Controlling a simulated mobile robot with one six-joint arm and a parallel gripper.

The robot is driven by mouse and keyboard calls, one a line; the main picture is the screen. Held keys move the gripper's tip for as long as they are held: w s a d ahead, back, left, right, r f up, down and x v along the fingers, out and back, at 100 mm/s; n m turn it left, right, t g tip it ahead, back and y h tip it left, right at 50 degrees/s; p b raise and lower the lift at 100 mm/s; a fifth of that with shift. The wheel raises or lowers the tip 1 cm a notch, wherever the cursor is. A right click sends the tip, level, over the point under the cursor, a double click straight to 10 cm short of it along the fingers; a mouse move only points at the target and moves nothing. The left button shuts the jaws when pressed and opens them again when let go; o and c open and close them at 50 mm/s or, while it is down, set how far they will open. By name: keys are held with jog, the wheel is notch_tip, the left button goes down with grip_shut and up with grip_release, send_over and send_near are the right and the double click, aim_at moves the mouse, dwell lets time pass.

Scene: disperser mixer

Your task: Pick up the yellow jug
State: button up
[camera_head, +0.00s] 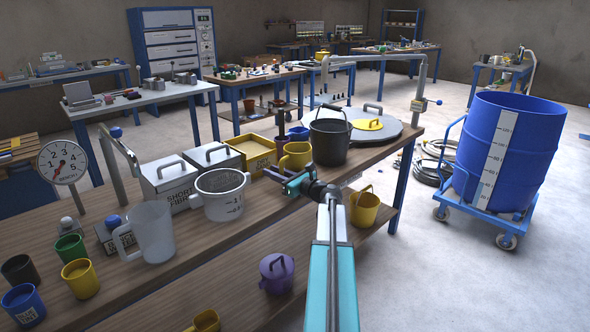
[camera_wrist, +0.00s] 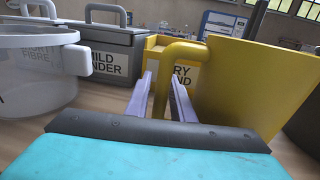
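A yellow jug (camera_head: 297,156) stands on the wooden bench beside the black bucket. In the wrist view the yellow jug (camera_wrist: 255,85) fills the right side, with its handle toward me. My gripper (camera_head: 288,180) is at the near side of the jug. In the wrist view my gripper's two fingers (camera_wrist: 163,92) are apart, with the upright part of the handle showing between them. A narrow gap shows beside the handle, so the fingers do not look closed on it. The jug's base is partly hidden by my gripper in the head view.
A black bucket (camera_head: 330,140) stands close right of the jug, a yellow box (camera_head: 254,151) behind left, and a white pot (camera_head: 220,195) to the left. Another yellow jug (camera_head: 363,208) is on the lower shelf. A blue drum (camera_head: 508,150) stands right.

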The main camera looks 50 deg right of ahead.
grip_shut()
dwell(1.4)
